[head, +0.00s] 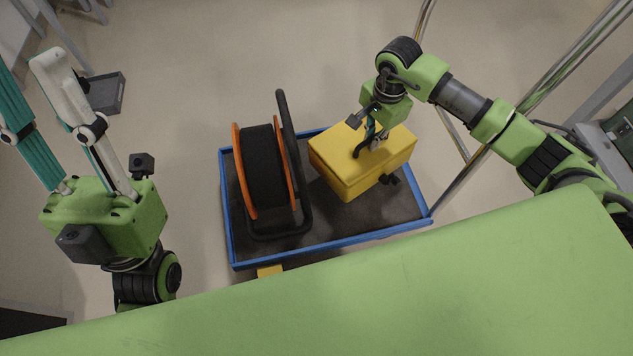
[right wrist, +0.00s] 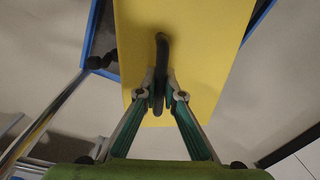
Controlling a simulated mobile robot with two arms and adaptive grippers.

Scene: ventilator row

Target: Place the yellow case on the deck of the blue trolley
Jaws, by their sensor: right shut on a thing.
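The yellow case (head: 345,165) is over the right half of the deck of the blue trolley (head: 332,247). My right gripper (head: 374,141) is above the case and shut on its black handle. In the right wrist view, both fingertips (right wrist: 163,94) close on the handle (right wrist: 161,55) on the case's yellow top (right wrist: 205,50). I cannot tell whether the case's underside touches the deck, as it is hidden. My left gripper (head: 35,95) is at the left, away from the trolley, with its fingers apart and nothing visible between them.
A black cable reel with orange rims (head: 263,168) stands on the left half of the deck, close beside the case. Chrome rails (head: 535,95) rise at the right. Bare floor shows beyond the trolley.

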